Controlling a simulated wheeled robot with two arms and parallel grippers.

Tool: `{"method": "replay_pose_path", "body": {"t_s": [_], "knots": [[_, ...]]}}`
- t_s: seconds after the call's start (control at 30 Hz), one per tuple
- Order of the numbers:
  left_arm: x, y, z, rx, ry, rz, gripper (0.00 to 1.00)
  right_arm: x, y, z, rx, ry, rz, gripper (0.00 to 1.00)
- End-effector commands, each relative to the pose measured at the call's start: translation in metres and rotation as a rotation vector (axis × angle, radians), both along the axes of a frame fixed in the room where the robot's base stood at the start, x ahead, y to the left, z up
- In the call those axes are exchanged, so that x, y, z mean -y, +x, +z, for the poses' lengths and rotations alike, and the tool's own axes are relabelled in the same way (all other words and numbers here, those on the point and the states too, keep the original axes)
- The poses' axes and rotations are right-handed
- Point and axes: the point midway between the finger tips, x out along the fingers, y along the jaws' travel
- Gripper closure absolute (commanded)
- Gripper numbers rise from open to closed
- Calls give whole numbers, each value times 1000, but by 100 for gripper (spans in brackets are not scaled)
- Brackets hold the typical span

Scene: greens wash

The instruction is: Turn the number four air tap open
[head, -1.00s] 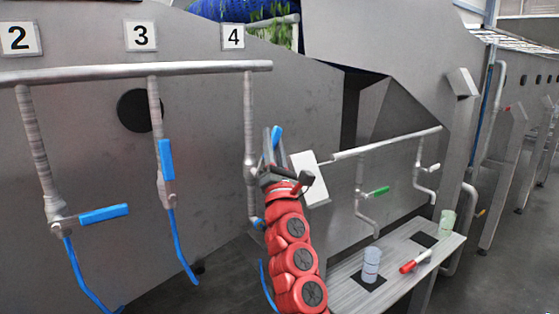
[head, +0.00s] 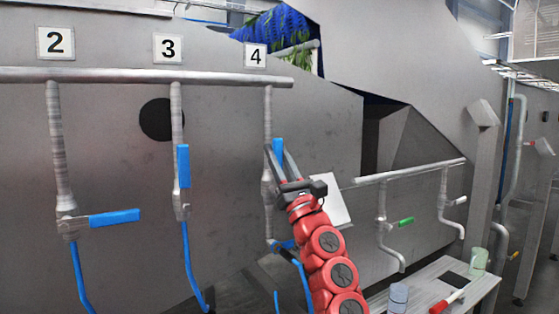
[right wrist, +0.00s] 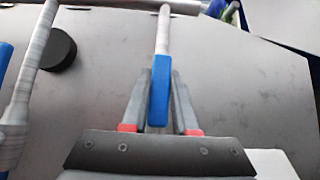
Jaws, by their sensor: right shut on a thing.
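The number four tap hangs from the pipe under the "4" sign (head: 255,56). Its blue handle (head: 278,151) points up, close beside the vertical pipe; its lower part is hidden by my right gripper. My right gripper (head: 279,160) is shut on this handle, with one finger on each side. In the right wrist view the blue handle (right wrist: 159,95) stands upright between the fingers of my right gripper (right wrist: 161,85). My left gripper is not in view.
The number two tap handle (head: 114,218) lies level and the number three handle (head: 183,166) stands upright. Blue hoses hang below. At the right are a green-handled tap (head: 406,222) and a bench (head: 425,281) with cups and a red-and-white object (head: 446,303).

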Motion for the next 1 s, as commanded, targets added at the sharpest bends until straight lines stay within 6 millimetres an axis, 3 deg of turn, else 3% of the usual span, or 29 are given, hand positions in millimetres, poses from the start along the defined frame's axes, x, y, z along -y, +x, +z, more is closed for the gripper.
{"method": "replay_pose_path", "body": {"t_s": [0.3,0.33,0.47,0.8,1.0], "knots": [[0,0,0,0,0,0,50,-1,0,0,2,-4,0,100],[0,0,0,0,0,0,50,-1,0,0,2,-4,0,68],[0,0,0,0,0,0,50,-1,0,0,1,-3,-1,44],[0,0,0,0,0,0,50,0,-1,-1,0,-2,-1,43],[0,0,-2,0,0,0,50,7,-11,-16,1,-5,-1,43]]}}
